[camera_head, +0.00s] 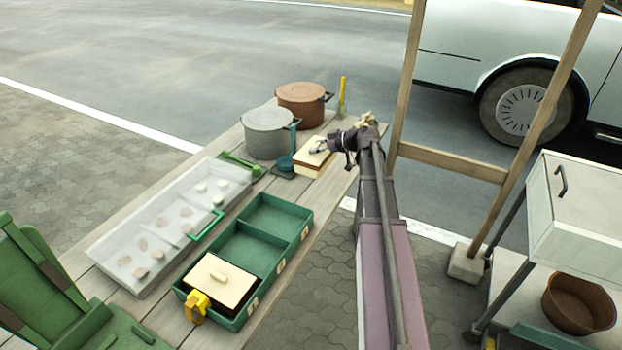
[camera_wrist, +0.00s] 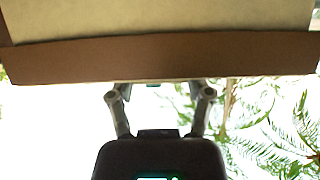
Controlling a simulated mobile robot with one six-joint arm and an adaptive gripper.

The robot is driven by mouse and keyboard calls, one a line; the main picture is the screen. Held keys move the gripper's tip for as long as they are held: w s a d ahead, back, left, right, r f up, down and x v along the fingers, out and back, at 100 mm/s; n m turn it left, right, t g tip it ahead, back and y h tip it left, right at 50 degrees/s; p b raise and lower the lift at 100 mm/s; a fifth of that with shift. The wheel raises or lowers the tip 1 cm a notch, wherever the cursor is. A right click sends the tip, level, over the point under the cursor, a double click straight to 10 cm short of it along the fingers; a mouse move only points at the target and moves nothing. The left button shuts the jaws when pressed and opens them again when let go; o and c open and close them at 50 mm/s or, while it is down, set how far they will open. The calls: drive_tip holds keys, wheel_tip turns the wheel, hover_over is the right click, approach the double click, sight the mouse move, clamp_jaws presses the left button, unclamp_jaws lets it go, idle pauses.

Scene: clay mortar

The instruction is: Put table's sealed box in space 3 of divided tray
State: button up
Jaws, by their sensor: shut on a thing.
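The sealed box (camera_head: 314,161), cream on top with a brown band, is at the far right of the table. My gripper (camera_head: 322,148) is at its upper right side and shut on it. In the wrist view the box (camera_wrist: 160,58) fills the top, and my gripper's fingers (camera_wrist: 160,88) reach its lower edge; their tips are hidden. I cannot tell whether the box touches the table. The green divided tray (camera_head: 236,322) is nearer on the table. Its middle and far compartments look empty; a cream lidded piece (camera_head: 222,280) covers the near one. Its small labels (camera_head: 278,266) are unreadable.
A grey pot (camera_head: 268,134) and brown pot (camera_head: 302,104) stand behind the box. A clear-lidded tray (camera_head: 165,235) lies left of the divided tray. A wooden frame (camera_head: 452,163) stands to the right.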

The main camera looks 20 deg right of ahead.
drive_tip(key=shift+f+b, duration=2.05)
drive_tip(key=shift+f, duration=0.35)
drive_tip(key=shift+f+b, duration=1.85)
drive_tip(key=shift+b, duration=0.05)
drive_tip(key=shift+f, duration=0.15)
drive_tip(key=o, duration=1.3)
